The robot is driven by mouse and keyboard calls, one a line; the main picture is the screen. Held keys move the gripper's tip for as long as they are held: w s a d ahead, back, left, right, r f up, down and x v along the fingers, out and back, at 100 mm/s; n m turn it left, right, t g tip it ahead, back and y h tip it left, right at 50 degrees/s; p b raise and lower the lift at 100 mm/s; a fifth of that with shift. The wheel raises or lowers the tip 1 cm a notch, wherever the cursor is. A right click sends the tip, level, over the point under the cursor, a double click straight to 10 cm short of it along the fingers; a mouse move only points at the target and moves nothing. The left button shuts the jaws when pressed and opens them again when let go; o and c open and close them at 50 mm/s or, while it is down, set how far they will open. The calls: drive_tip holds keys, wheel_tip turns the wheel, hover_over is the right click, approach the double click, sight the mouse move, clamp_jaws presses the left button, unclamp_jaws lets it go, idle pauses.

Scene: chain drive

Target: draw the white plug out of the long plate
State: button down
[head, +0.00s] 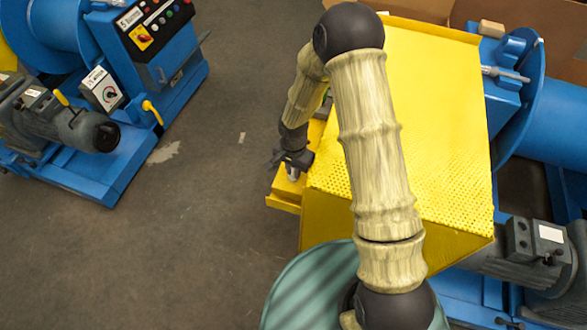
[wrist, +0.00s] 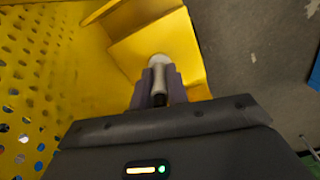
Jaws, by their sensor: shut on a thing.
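My gripper (head: 292,164) is at the left edge of the yellow guard, pointing down. In the wrist view its two fingers (wrist: 159,78) are closed on the white plug (wrist: 158,60), one on each side. The plug's pale round end shows just beyond the fingertips, against a yellow surface. In the head view a small pale part of the plug (head: 293,173) shows below the gripper. The yellow plate (wrist: 168,40) lies behind the plug; it looks like the long plate. I cannot tell how deep the plug sits in it, as the fingers hide the join.
The perforated yellow guard (head: 440,110) slopes beside my arm, close to the gripper. A blue machine with a motor (head: 530,250) stands at right. Another blue machine (head: 110,90) stands at upper left. The grey floor (head: 215,190) between is clear.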

drive_tip(key=shift+r+p, duration=3.2)
drive_tip(key=shift+r, duration=1.3)
